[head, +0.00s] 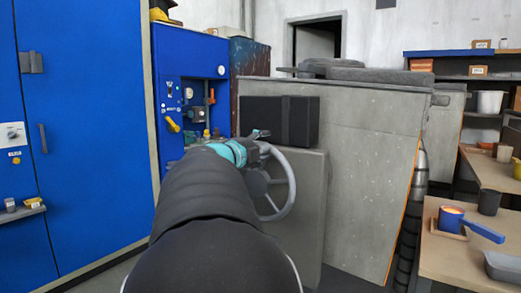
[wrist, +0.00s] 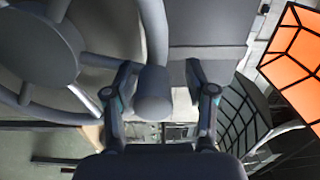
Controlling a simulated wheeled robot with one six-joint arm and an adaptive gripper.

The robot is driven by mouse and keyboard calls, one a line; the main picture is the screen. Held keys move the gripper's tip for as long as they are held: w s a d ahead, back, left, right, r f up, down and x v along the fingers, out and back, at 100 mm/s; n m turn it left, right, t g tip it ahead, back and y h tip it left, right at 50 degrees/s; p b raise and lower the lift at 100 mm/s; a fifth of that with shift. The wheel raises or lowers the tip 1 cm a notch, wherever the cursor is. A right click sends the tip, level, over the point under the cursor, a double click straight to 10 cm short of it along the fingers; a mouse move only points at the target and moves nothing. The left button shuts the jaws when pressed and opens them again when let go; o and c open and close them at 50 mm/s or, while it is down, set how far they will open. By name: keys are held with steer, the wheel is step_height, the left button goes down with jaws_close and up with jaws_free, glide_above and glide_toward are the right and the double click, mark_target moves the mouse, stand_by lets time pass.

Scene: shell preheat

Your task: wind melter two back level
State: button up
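A grey handwheel (head: 292,188) is mounted on the side of a grey housing (head: 311,215). In the wrist view its rim (wrist: 153,28), hub and spokes fill the upper left. A grey crank handle (wrist: 153,98) sticks out from the rim towards the wrist camera. My gripper (head: 262,137) is at the top of the wheel. In the wrist view my gripper (wrist: 160,68) is open, one finger on each side of the handle. A gap shows between the handle and the right finger; the left finger is closer. My arm hides part of the wheel. I see no level mark.
A blue panel (head: 186,75) with knobs stands behind left, and a blue cabinet (head: 85,130) at far left. A large grey slab-sided body (head: 375,170) is on the right.

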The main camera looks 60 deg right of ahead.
steer(key=shift+a+f, duration=0.1)
steer(key=shift+f, duration=0.05)
steer(key=shift+w+a, duration=0.1)
steer(key=shift+a, duration=0.05)
steer(key=a, duration=1.1)
steer(key=shift+w+a, duration=0.3)
steer(key=shift+a, duration=0.05)
